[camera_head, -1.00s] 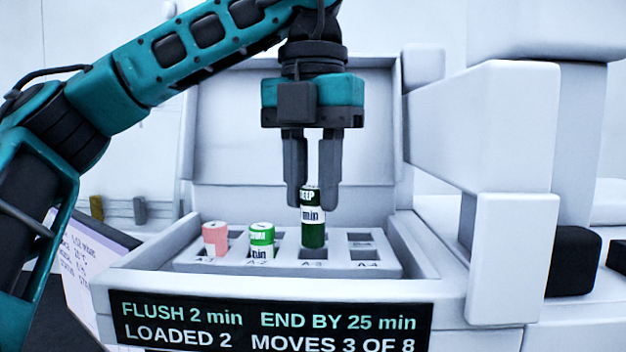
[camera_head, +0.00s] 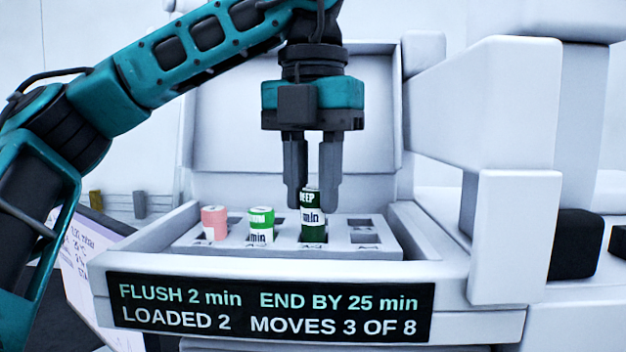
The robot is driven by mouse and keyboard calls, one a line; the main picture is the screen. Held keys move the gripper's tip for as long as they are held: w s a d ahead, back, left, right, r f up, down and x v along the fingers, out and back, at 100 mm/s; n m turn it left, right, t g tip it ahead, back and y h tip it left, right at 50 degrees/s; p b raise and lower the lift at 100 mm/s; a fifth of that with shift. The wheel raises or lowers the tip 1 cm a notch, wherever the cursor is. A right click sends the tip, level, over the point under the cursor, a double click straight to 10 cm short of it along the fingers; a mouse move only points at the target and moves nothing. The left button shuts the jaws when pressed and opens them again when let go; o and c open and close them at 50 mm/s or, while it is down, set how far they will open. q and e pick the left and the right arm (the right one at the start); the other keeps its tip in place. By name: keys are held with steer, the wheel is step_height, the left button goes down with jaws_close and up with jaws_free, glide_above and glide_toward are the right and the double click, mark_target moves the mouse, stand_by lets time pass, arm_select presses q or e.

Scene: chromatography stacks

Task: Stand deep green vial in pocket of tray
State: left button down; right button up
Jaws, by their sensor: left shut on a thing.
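The deep green vial (camera_head: 312,228) has a dark green body, a white label band and a "DEEP" cap. It stands upright at the third pocket of the grey-white tray (camera_head: 345,252), with its lower part hidden in the pocket. My left gripper (camera_head: 314,200) points straight down and is shut on the vial's top. I cannot tell whether the vial touches the pocket floor. My right gripper is not in view.
A pink vial (camera_head: 214,223) stands in the first pocket and a bright green vial (camera_head: 261,226) in the second. The fourth pocket (camera_head: 364,231) is empty. White walls and a raised lid surround the tray. The front display (camera_head: 268,310) reads "LOADED 2" and "MOVES 3 OF 8".

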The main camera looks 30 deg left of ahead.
arm_select(q)
steer(key=shift+f, duration=0.3)
steer(key=shift+f, duration=0.1)
steer(key=shift+f+b, duration=0.5)
steer(key=shift+f, duration=0.05)
steer(key=shift+c, duration=2)
jaws_free()
